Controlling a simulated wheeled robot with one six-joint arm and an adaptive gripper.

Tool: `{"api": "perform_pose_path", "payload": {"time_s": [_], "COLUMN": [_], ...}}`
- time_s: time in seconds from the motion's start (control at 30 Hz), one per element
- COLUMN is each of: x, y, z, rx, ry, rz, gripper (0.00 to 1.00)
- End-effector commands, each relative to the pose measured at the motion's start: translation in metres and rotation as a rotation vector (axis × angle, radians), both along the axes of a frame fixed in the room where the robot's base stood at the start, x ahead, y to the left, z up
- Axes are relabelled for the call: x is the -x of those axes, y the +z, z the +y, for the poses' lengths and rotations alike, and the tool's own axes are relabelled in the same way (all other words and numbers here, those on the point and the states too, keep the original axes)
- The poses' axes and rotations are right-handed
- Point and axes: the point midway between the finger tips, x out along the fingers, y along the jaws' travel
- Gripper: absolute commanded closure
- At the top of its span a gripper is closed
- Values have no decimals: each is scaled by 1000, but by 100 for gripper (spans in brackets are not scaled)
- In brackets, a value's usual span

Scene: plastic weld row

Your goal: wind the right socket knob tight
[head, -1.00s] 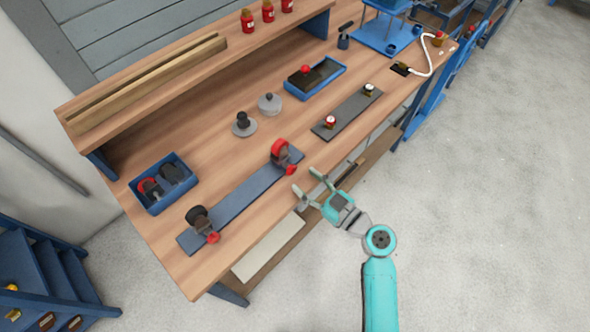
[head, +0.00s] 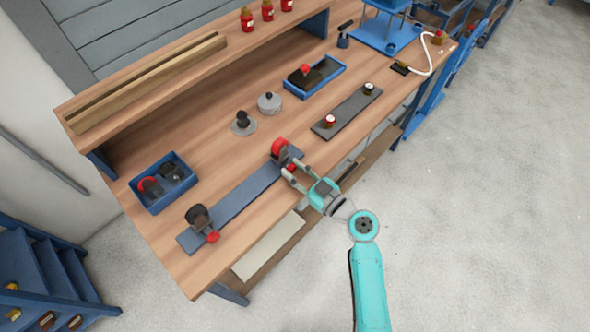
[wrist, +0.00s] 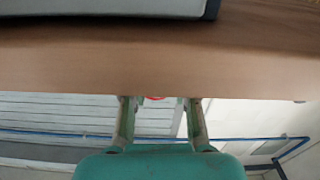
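The right socket (head: 280,149) has a red ring and stands at the far right end of a long blue-grey board on the bench. Its small red knob (head: 291,167) faces the bench's front edge. My gripper (head: 292,167) is open at that edge, with its fingertips on either side of the knob. In the wrist view a sliver of the red knob (wrist: 154,98) shows between the two fingers, with gaps on both sides; most of it is hidden. The left socket (head: 198,217), dark with a red knob (head: 213,237), stands at the board's near left end.
A blue bin (head: 161,184) with dark parts stands at left. A dark strip (head: 347,114) with two small knobbed pieces lies to the right, and a blue tray (head: 314,77) behind it. The floor in front of the bench is clear.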

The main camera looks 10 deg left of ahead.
Motion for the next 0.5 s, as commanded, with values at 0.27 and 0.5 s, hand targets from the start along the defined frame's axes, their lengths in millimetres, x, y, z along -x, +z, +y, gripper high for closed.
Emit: {"api": "perform_pose_path", "payload": {"time_s": [0.27,0.5], "x": [0,0], "y": [0,0], "z": [0,0], "rx": [-70,-161], "ry": [0,0], "rz": [89,207], "gripper": [100,100]}}
